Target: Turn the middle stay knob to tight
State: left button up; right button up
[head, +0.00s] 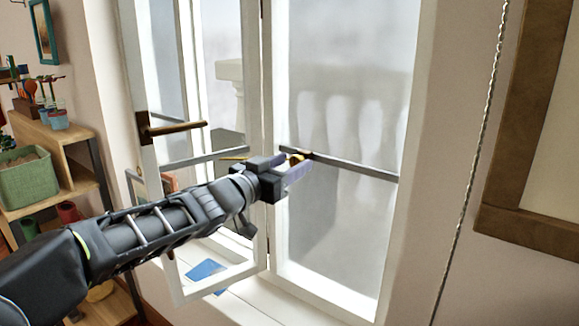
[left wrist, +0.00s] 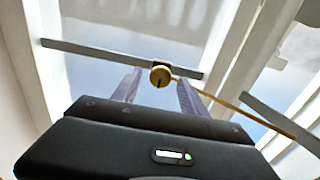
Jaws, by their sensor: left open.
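The brass stay knob (left wrist: 160,76) shows in the left wrist view on a grey crossbar (left wrist: 100,52), with a thin brass stay rod (left wrist: 240,110) running off to the lower right. It has a dark mark on its face. My left gripper (head: 288,166) is open, its two fingers on either side of the knob in that view. I cannot tell whether they touch it. In the head view the knob (head: 297,157) is partly hidden by the fingers, and a bit of the rod (head: 234,158) shows left of the gripper. My right gripper is not in view.
An open white window casement (head: 150,165) with a brown handle (head: 172,128) stands left of my gripper. The white frame (head: 400,165) is close on the right. A bead chain (head: 470,165) hangs further right. Shelves with a green basket (head: 28,180) are at the left.

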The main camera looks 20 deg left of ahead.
pick_arm(q)
jog(key=shift+c, duration=0.5)
grip_shut()
